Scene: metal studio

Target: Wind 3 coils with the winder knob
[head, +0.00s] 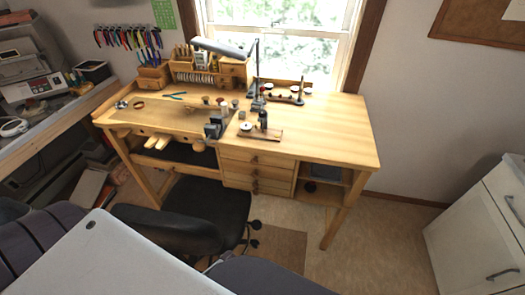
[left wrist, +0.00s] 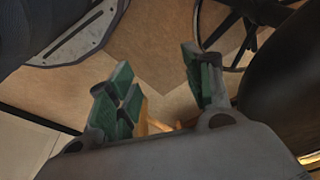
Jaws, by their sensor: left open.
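A small device on a wooden base (head: 260,134) stands on the workbench, right of the vise; I take it to be the winder. It has a dark upright post (head: 263,119) and a white disc (head: 246,127) beside it. Its knob is too small to make out. My left gripper (left wrist: 162,90) shows in the left wrist view, with its green-padded fingers apart and nothing between them. It hangs over the floor, away from the bench top. My left gripper does not show in the head view, and my right gripper is in neither view.
The wooden workbench (head: 335,130) has a clear right side. A dark vise (head: 214,127) sits at its front edge. A black chair (head: 205,210) is in front of the bench.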

